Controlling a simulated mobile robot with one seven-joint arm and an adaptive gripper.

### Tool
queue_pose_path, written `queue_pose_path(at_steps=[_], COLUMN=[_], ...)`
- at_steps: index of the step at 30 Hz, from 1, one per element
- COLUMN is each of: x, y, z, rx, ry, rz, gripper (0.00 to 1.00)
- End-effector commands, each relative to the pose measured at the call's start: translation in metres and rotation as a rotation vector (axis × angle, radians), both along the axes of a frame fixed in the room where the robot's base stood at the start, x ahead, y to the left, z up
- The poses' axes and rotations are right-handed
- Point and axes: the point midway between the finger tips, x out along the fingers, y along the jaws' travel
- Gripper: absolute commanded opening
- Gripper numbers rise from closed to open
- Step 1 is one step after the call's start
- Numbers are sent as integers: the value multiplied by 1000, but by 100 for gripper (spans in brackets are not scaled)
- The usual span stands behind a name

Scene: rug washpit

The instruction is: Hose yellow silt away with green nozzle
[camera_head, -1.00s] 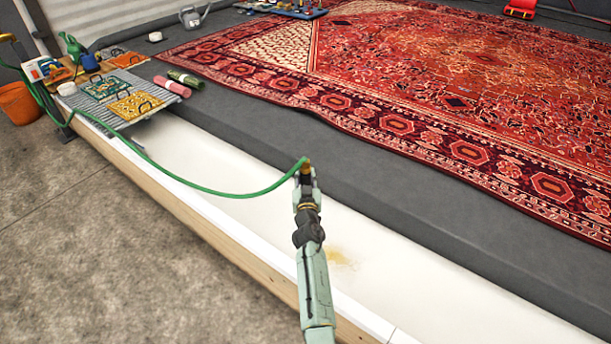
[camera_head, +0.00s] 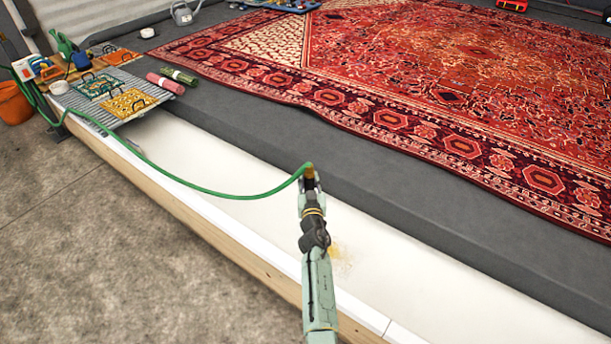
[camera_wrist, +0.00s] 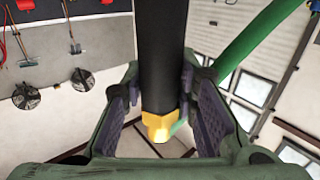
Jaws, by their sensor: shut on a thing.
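My gripper (camera_head: 310,184) is above the white trough and shut on the nozzle. In the wrist view the nozzle is a black barrel (camera_wrist: 160,60) with a brass-coloured hexagonal end (camera_wrist: 158,126), between the dark finger pads. The green hose (camera_head: 215,193) runs from the gripper in a sagging curve to the back left; it also shows in the wrist view (camera_wrist: 250,45). The yellow silt (camera_head: 342,264) is a faint, speckled patch on the trough floor, just right of my arm, which may hide part of it. No clear water jet shows.
The white trough (camera_head: 235,170) has a wooden outer side (camera_head: 200,220). A grey ledge (camera_head: 400,200) and red patterned rug (camera_head: 440,100) lie beyond. A slatted rack (camera_head: 130,88) with small mats stands left, near an orange bucket (camera_head: 14,103).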

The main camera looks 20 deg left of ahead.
Motion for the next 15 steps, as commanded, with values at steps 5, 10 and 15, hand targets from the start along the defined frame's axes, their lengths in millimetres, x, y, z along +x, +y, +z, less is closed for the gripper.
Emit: queue_pose_path(at_steps=[5,10,15], x=[-3,-5,-8], y=[-9,-17,-25], z=[3,3,2], rx=[2,1,1], ry=[-2,-1,-1], rz=[0,-1,0], gripper=[0,0,0])
